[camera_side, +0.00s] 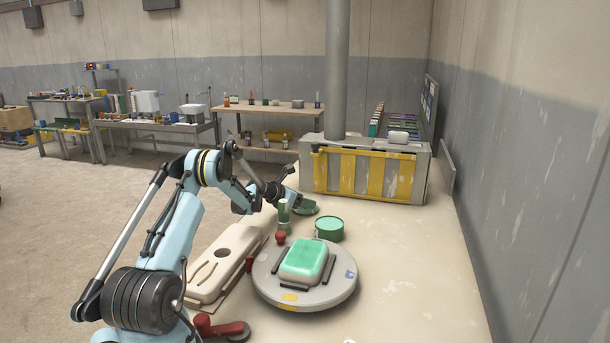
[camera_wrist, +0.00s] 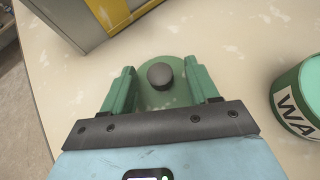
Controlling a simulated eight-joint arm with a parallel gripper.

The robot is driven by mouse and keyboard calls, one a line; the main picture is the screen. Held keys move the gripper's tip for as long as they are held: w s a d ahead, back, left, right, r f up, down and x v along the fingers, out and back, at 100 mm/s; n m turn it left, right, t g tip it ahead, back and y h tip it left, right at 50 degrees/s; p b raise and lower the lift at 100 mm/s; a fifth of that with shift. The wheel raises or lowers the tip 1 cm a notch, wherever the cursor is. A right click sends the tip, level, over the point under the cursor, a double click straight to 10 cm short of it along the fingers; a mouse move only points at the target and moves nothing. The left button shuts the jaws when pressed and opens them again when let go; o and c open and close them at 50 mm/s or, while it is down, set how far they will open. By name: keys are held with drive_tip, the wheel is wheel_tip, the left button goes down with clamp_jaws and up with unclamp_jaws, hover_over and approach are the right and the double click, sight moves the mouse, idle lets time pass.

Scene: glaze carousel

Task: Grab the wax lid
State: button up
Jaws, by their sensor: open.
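The wax lid (camera_wrist: 163,99) is a green disc with a dark round knob, lying on the pale worktop in the wrist view. In the side view the lid (camera_side: 307,208) shows as a small green shape beneath the end of my arm. My gripper (camera_wrist: 159,68) is open, with one green finger on each side of the knob and a gap on both sides. Whether the fingertips touch the lid cannot be told. A green wax tin (camera_wrist: 291,92) with a white label stands to the right, and also shows in the side view (camera_side: 329,231).
A grey and yellow cabinet (camera_side: 365,172) stands behind the lid. A green bottle-like object (camera_side: 284,224) stands near my gripper. A round turntable (camera_side: 335,291) bears a mint-green block (camera_side: 305,257). The worktop to the right is clear.

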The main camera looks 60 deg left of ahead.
clamp_jaws()
idle(0.3)
drive_tip(key=shift+r, duration=0.15)
